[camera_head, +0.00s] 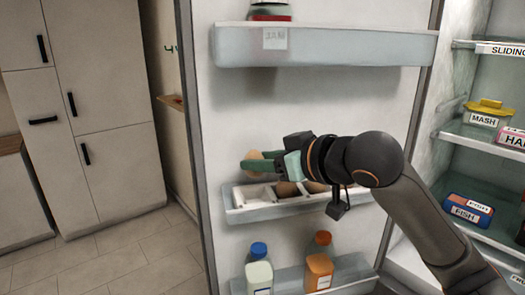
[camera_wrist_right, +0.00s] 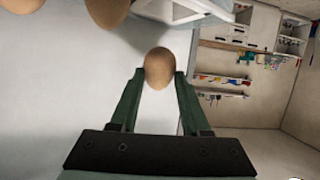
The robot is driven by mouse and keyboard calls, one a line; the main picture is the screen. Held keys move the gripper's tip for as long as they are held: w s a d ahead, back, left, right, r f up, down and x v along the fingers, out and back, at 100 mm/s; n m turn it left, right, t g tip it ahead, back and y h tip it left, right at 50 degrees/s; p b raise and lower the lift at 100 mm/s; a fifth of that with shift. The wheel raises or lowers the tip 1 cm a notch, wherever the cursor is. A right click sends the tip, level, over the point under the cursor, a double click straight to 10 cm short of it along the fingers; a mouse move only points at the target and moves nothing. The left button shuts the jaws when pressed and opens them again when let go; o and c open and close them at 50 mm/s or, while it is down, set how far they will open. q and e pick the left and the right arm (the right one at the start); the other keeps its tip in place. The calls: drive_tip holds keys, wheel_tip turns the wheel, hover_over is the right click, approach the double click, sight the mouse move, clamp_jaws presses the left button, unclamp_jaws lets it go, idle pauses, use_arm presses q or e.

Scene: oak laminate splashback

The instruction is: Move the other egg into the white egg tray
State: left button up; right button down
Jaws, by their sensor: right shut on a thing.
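My right gripper (camera_head: 257,163) reaches in from the right across the open fridge door. It is shut on a brown egg (camera_head: 253,157) and holds it just above the left part of the white egg tray (camera_head: 236,196). In the right wrist view the egg (camera_wrist_right: 159,68) sits between the green fingertips. The tray is on a door shelf; other brown eggs (camera_head: 286,189) lie in its middle and right part, partly hidden by my arm. Eggs also show at the top left of the right wrist view (camera_wrist_right: 106,10). My left gripper is not in view.
A bottle with a blue cap (camera_head: 259,272) and an orange bottle (camera_head: 318,266) stand on the lower door shelf (camera_head: 288,281). An upper door shelf (camera_head: 325,47) is above. Fridge shelves at right hold a yellow-lidded container (camera_head: 487,112) and a blue box (camera_head: 468,209).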

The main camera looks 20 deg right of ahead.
sight(263, 203)
drive_tip(key=shift+f, duration=0.1)
drive_tip(key=shift+f+b, duration=1.4)
drive_tip(key=shift+f, duration=1)
drive_tip(key=shift+f+b, duration=0.35)
drive_tip(key=shift+f, duration=0.25)
drive_tip(key=shift+c, duration=1.5)
unclamp_jaws()
drive_tip(key=shift+s, duration=0.15)
drive_tip(key=v, duration=1.2)
drive_tip(key=shift+s+b, duration=0.15)
drive_tip(key=shift+b, duration=0.3)
